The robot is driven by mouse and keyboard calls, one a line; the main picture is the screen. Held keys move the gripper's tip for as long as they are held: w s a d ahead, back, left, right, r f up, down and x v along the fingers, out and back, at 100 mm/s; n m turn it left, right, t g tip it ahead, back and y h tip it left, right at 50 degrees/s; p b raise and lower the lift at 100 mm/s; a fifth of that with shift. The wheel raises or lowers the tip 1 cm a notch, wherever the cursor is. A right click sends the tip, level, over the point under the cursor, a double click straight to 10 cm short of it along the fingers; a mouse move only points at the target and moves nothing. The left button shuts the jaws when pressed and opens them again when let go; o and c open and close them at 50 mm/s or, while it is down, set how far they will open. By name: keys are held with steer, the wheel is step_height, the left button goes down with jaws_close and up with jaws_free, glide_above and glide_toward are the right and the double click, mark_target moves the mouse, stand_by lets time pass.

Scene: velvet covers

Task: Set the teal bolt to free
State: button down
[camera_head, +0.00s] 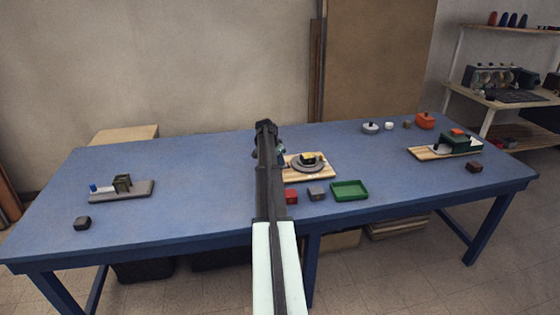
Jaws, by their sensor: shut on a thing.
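My gripper (268,150) is over the middle of the blue table, at the left end of a wooden board. My own arm hides most of its fingers. A small bluish-teal part (281,149), which looks like the teal bolt, shows just right of the arm at the fingers. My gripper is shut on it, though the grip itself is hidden. The wooden board (327,173) also carries a round grey disc (309,167) with a dark and yellow block (310,158) on it. The bolt's exact position cannot be told.
A red block (291,196), a grey block (317,194) and a green tray (349,190) lie in front of the board. A grey base (138,191) with a dark green block stands left. Another board (425,154) with a green housing stands right. The table's left-centre is clear.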

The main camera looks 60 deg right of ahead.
steer(key=shift+w+a, duration=0.75)
steer(key=c, duration=0.9)
jaws_free()
steer(key=v, duration=1.4)
steer(key=shift+d, duration=0.15)
